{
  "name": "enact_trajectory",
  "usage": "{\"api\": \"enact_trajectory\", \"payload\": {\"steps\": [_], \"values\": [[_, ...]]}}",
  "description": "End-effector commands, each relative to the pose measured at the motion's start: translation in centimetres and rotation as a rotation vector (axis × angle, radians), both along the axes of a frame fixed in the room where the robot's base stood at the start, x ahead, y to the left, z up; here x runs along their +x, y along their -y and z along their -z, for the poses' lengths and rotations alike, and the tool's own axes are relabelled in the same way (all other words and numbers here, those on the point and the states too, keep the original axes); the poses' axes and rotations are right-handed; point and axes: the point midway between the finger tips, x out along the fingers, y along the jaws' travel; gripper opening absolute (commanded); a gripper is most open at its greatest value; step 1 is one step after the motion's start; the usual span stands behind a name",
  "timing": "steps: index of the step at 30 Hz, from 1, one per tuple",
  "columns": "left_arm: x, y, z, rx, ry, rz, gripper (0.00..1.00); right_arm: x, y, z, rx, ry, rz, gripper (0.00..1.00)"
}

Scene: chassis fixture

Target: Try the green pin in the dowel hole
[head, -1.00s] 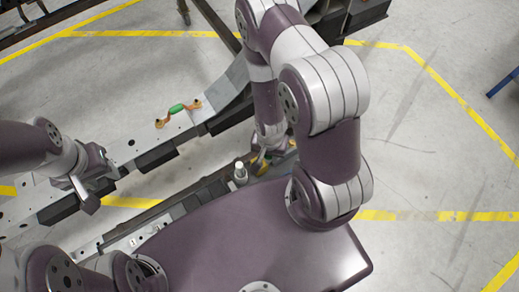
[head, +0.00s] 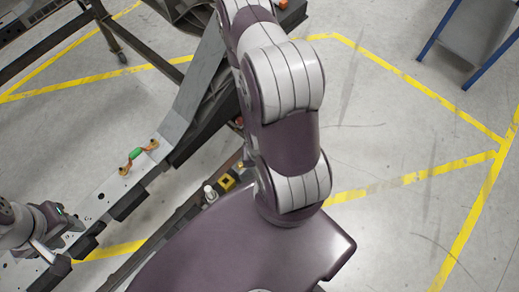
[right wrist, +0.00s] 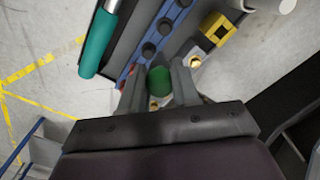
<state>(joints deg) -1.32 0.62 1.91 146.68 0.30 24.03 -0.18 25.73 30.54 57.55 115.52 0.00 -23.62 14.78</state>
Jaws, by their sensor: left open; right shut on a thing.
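The green pin (right wrist: 159,86) shows in the right wrist view, upright between the fingers of my right gripper (right wrist: 159,88), which is shut on it. The pin's lower end is hidden. In the head view, my right arm hides this gripper. My left gripper (head: 64,243) is open and empty by the near end of the light metal chassis rail (head: 88,208) at lower left. The rail has several small dark holes (head: 101,196); I cannot tell which is the dowel hole.
Beside my base, a tray edge carries a white-topped cylinder (head: 210,193) and a yellow block (head: 227,182). The right wrist view shows a teal handle (right wrist: 98,42) and a blue strip with dark round pieces (right wrist: 165,27).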

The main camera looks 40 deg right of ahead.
Motion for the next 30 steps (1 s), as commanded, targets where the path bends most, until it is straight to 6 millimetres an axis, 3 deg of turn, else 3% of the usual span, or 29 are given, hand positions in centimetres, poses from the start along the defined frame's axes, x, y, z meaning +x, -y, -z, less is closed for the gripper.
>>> {"api": "enact_trajectory", "payload": {"steps": [1, 18, 30], "values": [[0.0, 0.0, -0.9, 0.000, 0.000, 0.000, 0.43, 0.0, 0.0, -0.9, 0.000, 0.000, 0.000, 0.00], [0.0, 0.0, -5.5, 0.000, 0.000, 0.000, 0.43, 0.0, 0.0, -5.6, 0.000, 0.000, 0.000, 0.00], [0.0, 0.0, -5.3, 0.000, 0.000, 0.000, 0.43, 0.2, -0.3, -5.3, 0.000, 0.000, -0.021, 0.00]]}}
